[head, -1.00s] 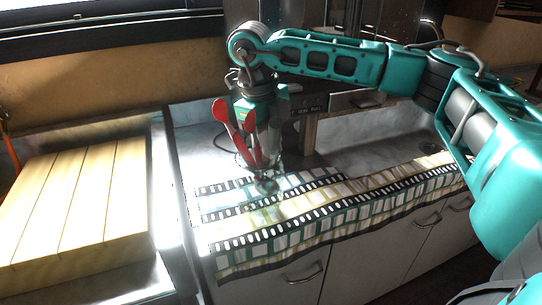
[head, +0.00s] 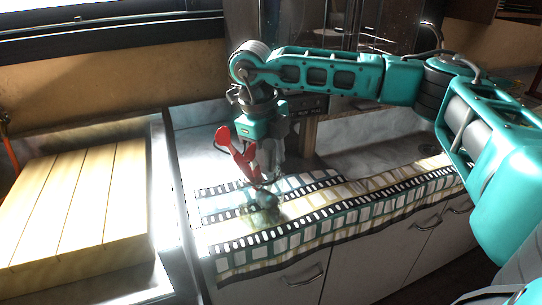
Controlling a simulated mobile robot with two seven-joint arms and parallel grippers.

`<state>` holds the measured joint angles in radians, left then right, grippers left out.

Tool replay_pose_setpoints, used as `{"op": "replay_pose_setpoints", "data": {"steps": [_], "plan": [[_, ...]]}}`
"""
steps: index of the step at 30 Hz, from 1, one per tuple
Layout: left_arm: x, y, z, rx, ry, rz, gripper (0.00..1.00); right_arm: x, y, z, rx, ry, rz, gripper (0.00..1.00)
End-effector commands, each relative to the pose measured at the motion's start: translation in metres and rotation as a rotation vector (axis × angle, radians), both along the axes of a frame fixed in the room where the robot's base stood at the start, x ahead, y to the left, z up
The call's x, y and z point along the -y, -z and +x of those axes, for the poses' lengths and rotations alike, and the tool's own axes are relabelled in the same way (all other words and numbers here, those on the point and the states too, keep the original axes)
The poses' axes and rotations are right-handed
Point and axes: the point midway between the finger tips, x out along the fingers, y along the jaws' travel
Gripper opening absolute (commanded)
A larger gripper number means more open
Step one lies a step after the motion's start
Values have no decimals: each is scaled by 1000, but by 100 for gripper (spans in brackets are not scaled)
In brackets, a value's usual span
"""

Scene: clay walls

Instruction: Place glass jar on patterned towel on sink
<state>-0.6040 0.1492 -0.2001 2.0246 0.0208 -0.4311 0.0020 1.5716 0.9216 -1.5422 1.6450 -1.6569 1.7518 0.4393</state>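The patterned towel (head: 345,216), printed with film-strip bands, lies over the counter and sink front and hangs over the front edge. The glass jar (head: 262,208) is see-through with a greenish tint. It is at the towel's left part, low against the pattern, and its outline is hard to make out. My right gripper (head: 262,180), with red finger parts, points down directly above the jar. Whether its fingers touch or grip the jar cannot be told. The sink (head: 385,158) is a grey basin behind the towel. My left gripper is not in view.
A block of pale wooden boards (head: 75,205) lies on the counter at the left. Cabinet doors with handles (head: 305,275) are below the towel. A dark window frame (head: 110,30) is at the back left. The towel's right part is clear.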

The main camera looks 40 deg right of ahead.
Motion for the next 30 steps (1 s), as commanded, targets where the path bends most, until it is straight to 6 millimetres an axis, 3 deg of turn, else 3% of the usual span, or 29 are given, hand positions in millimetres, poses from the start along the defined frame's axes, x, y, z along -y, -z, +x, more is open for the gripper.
{"op": "replay_pose_setpoints", "data": {"steps": [5, 12, 18, 30], "plan": [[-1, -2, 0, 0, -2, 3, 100, -4, -21, 2, 2, -1, 2, 33], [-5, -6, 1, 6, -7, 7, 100, -13, -73, 5, 4, -2, 1, 33], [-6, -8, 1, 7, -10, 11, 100, -19, -105, 7, 2, -2, 2, 33], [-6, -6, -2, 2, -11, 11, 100, -20, -118, 7, 1, -1, 0, 33]]}}
